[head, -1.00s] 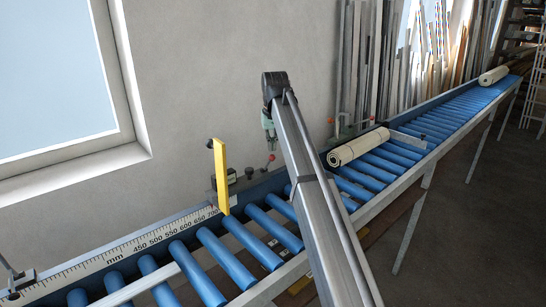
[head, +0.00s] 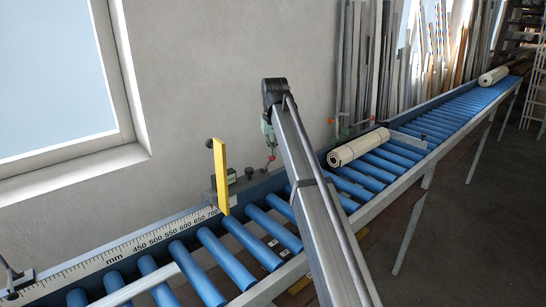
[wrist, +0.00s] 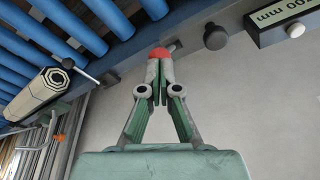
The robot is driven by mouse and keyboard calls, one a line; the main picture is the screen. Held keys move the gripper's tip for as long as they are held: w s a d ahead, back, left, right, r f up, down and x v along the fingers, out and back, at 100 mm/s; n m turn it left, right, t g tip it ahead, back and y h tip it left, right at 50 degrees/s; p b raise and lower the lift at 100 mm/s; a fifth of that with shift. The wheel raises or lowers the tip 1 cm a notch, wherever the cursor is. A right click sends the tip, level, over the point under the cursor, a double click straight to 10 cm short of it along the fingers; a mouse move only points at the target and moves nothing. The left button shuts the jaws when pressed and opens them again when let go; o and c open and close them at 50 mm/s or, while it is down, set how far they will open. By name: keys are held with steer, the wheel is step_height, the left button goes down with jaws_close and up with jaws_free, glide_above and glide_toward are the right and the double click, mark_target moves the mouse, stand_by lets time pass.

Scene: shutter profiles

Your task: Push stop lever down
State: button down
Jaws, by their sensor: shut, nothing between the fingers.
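The stop lever (head: 268,165) is a short rod with a red ball knob (head: 271,158), mounted at the back rail beside the yellow stop plate (head: 221,176). It still sticks up at an angle. My gripper (head: 270,148) is right above the knob, fingers pointing down. In the wrist view, the shut fingertips (wrist: 160,62) are at the red knob (wrist: 160,52), with nothing between them. They seem to touch it or almost do; I cannot tell which. The lever's rod is mostly hidden behind the knob.
A blue roller conveyor (head: 212,262) runs along the wall with a millimetre scale (head: 130,247). A cream rolled profile (head: 357,147) lies on the rollers to the right. A dark round knob (wrist: 215,37) is near my fingertips.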

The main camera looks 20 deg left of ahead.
steer(key=shift+r, duration=0.2)
steer(key=shift+r+p, duration=0.3)
steer(key=shift+r, duration=0.05)
steer(key=shift+a, duration=0.1)
stand_by(0.3)
steer(key=shift+w+a, duration=0.35)
steer(key=shift+a, duration=0.25)
steer(key=shift+w+a, duration=0.3)
steer(key=shift+a, duration=0.25)
steer(key=shift+f, duration=0.3)
steer(key=shift+f, duration=0.85)
steer(key=shift+s+d, duration=0.1)
steer(key=shift+d, duration=0.1)
